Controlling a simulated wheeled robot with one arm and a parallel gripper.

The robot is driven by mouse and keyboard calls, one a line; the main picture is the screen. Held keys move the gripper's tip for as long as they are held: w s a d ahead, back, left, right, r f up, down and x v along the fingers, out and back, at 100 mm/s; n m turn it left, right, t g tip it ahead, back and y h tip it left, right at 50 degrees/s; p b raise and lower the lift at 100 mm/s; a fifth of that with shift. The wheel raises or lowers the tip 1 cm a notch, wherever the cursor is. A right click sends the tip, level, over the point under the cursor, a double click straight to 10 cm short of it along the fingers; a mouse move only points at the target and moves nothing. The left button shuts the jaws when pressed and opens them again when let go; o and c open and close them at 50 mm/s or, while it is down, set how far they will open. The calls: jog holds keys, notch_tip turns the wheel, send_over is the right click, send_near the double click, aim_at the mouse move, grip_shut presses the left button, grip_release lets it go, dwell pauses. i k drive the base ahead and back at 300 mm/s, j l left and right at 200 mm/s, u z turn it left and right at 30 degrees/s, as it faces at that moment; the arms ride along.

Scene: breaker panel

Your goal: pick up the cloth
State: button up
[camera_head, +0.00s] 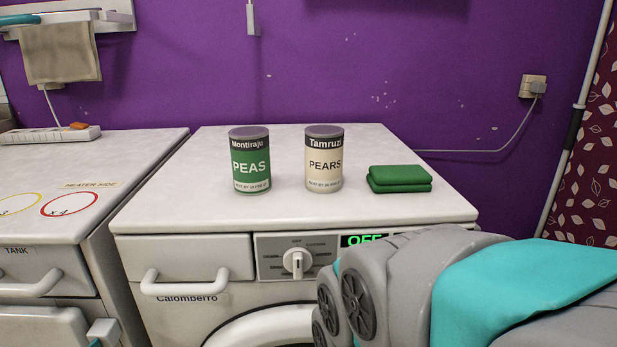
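A folded green cloth (400,178) lies on the right part of the white washing machine top (240,212), near its right edge. It is folded into a small, thick pad. My arm comes in from the lower right, in front of the machine and below the cloth in the picture. My gripper's fingers do not show, so I cannot see whether they are open or shut. Nothing covers the cloth.
A green peas can (250,160) and a cream pears can (324,160) stand left of the cloth. A purple wall (340,60) is behind. A white unit (60,185) stands left. A patterned curtain (595,150) hangs right.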

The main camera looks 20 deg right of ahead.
aim_at(398, 179)
jog(key=z, duration=3.3)
jog(key=u, duration=2.5)
jog(key=j+z, duration=0.1)
jog(key=j, duration=0.3)
jog(key=k+j+z, duration=0.1)
jog(key=j, duration=0.3)
jog(key=k+j+z, duration=0.1)
jog(key=j, duration=0.3)
jog(key=k+j+z, duration=0.1)
jog(key=j, duration=0.25)
jog(key=k, duration=0.1)
